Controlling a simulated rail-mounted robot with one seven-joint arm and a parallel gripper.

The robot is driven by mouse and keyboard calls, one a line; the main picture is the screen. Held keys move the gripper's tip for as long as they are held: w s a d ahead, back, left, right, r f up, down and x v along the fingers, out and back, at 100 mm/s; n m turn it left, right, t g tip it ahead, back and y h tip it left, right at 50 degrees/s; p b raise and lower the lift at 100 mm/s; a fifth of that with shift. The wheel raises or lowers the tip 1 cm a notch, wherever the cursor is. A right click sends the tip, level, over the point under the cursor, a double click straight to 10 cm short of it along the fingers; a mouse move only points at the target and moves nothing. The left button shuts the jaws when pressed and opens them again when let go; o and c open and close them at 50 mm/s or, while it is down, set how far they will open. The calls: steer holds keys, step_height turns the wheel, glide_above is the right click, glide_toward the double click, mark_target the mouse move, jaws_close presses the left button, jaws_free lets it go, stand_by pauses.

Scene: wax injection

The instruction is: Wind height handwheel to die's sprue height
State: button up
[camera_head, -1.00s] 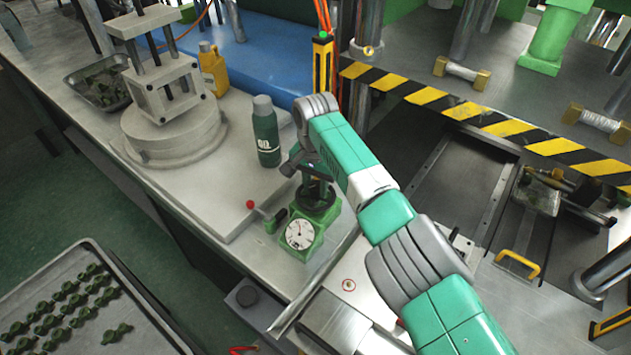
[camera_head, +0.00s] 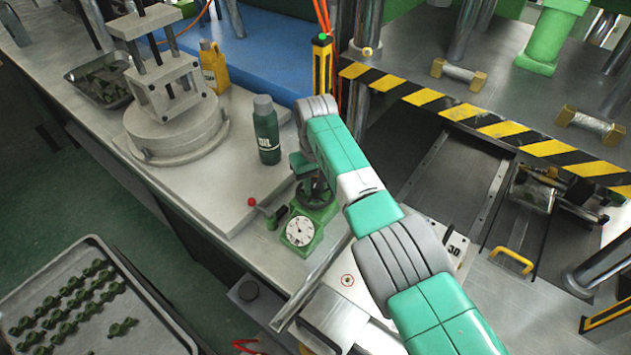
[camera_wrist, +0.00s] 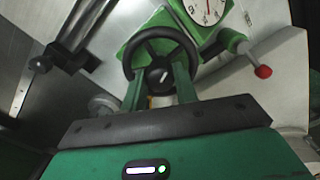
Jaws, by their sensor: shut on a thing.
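The black height handwheel (camera_wrist: 161,40) sits on the green gauge block in the wrist view. It also shows in the head view (camera_head: 316,194), partly hidden by my gripper. My gripper (camera_wrist: 160,78) reaches it from above in the head view. Its two green fingers stand on either side of the wheel's near part, shut on the wheel; the exact contact is hard to see. The white dial (camera_head: 299,231) with a dark needle is on the front of the green block, and its lower part shows in the wrist view (camera_wrist: 207,8). The die (camera_head: 166,88) stands on a round base at the left.
A red-knobbed lever (camera_head: 254,203) sticks out left of the block. A dark green oil bottle (camera_head: 267,135) stands behind it. A yellow bottle (camera_head: 214,68) is by the die. A tray of green parts (camera_head: 145,321) is at lower left. A striped press edge (camera_head: 486,121) lies right.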

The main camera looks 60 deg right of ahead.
mark_target(316, 184)
steer(key=n, duration=1.2)
steer(key=shift+d+n, duration=0.1)
steer(key=shift+n, duration=0.6)
steer(key=o, duration=1)
step_height(316, 184, up, 8)
steer(key=shift+f+p, duration=0.1)
steer(key=shift+p, duration=0.85)
